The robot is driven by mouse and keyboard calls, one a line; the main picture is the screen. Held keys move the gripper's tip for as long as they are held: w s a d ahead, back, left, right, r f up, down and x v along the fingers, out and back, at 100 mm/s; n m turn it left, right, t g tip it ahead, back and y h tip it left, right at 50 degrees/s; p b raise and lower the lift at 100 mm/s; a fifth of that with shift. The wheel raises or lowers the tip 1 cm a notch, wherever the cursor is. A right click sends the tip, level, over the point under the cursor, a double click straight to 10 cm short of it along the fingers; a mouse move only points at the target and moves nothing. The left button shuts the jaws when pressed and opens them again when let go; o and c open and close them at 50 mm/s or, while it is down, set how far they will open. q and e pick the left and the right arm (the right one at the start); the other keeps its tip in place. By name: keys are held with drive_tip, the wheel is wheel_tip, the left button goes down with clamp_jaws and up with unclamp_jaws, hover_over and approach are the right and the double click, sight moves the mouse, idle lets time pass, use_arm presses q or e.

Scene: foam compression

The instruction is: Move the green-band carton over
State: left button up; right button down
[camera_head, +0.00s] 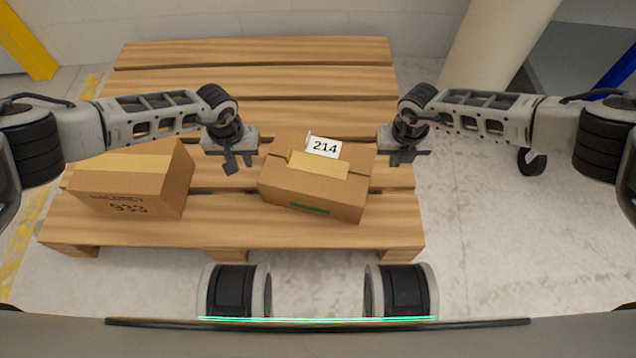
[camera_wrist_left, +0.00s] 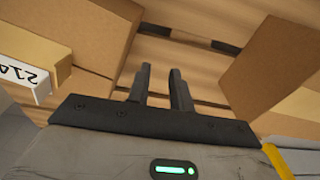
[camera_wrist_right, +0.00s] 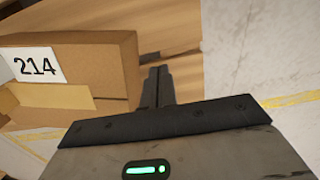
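The green-band carton (camera_head: 275,178) is a brown box with a short green mark low on its front and a white "214" label on top. It sits on the wooden pallet. My left gripper (camera_head: 238,163) is open and empty, just left of the carton and apart from it. The carton also shows at the left of the left wrist view (camera_wrist_left: 95,35). My right gripper (camera_head: 398,158) is at the carton's right side, its fingers together with nothing between them. The carton is at the left of the right wrist view (camera_wrist_right: 110,65).
A pale column (camera_head: 490,40) stands at the back right.

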drive_tip(key=c, duration=2.1)
unclamp_jaws()
drive_tip(key=shift+c, duration=0.2)
drive_tip(key=o, duration=0.4)
use_arm(q)
drive_tip(key=shift+r, duration=0.1)
wheel_tip(320, 180, up, 12)
drive_tip(key=shift+s, duration=0.45)
use_arm(e)
drive_tip(key=r, duration=1.2)
drive_tip(key=shift+s, duration=0.4)
